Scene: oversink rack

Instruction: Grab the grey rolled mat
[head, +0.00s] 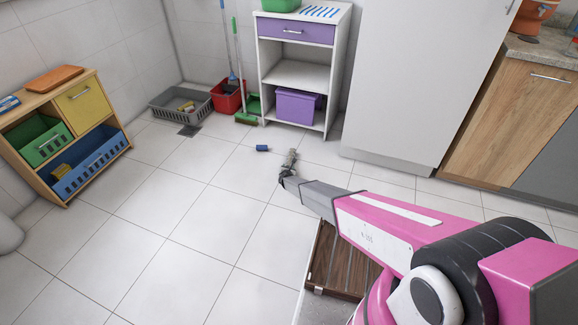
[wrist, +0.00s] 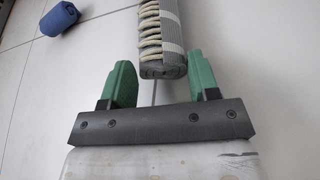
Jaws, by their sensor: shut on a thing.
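The grey rolled mat (wrist: 160,40) shows in the wrist view as a grey roll with pale cord-like bands along one side. One end of it lies between the two green fingers of my gripper (wrist: 161,68), which are shut on it. Its far part runs out of the top of the wrist view. In the head view the mat (head: 291,158) is a small grey shape at the tip of my arm, and my gripper (head: 287,172) is small and dark there. I cannot tell whether the mat touches the floor.
A blue roll (head: 262,148) lies on the tiles just left of the mat; it also shows in the wrist view (wrist: 55,17). A white shelf unit (head: 295,75) stands behind, with a red bucket (head: 228,97) and grey crate (head: 170,105) to its left.

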